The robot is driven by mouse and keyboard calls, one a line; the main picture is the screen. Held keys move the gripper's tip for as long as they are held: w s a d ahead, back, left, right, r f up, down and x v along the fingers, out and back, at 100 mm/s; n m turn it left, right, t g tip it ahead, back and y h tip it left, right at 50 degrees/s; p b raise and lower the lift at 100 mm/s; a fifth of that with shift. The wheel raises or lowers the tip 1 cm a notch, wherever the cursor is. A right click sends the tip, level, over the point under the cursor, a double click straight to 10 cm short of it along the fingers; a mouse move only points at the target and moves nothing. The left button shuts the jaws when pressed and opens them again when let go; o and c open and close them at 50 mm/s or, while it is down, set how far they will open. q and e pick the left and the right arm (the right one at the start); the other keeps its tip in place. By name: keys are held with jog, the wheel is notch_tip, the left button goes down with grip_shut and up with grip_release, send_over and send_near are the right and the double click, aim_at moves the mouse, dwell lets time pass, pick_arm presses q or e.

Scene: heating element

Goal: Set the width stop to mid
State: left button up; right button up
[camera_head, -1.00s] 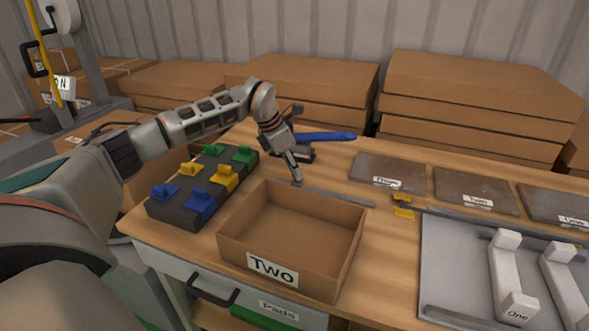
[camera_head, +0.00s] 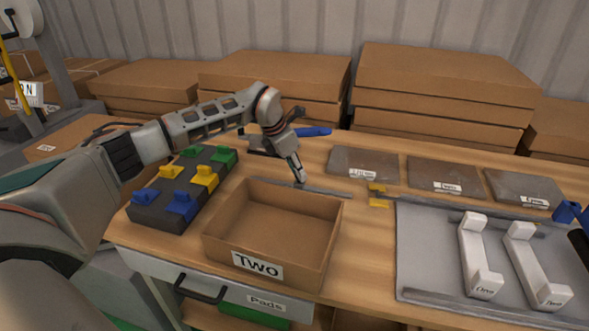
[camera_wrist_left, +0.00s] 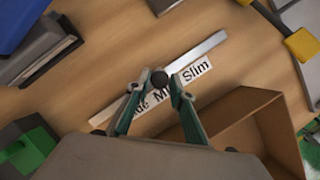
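The width stop is a dark round knob (camera_wrist_left: 159,80) on a thin metal rail (camera_wrist_left: 205,52), seen in the left wrist view. A white label strip (camera_wrist_left: 196,70) beside the rail reads "Slim" on the right, a partly covered "Mid" in the middle and a partly covered "Wide" on the left. The knob appears about level with "Mid". My left gripper (camera_wrist_left: 155,86) has its fingers apart, one on each side of the knob; contact is unclear. In the head view the left gripper (camera_head: 301,183) points down at the rail (camera_head: 330,192). My right gripper is not seen.
An open cardboard box (camera_head: 275,225) labelled "Two" stands in front of the rail. A dark block with coloured knobs (camera_head: 160,214) lies left. Yellow pieces (camera_head: 378,195), plates (camera_head: 362,162) and a grey tray (camera_head: 425,275) with white handles (camera_head: 480,255) lie right.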

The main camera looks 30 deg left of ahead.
pick_arm(q)
jog(key=shift+o, duration=1)
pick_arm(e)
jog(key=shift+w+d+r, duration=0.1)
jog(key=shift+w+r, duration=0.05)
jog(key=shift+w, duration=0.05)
pick_arm(q)
jog(key=shift+r, duration=0.1)
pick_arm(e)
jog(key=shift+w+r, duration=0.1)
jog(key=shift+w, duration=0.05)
pick_arm(q)
jog(key=v, duration=1.1)
jog(key=shift+s+r, duration=0.15)
jog(key=shift+r, duration=0.2)
jog(key=shift+a, duration=0.15)
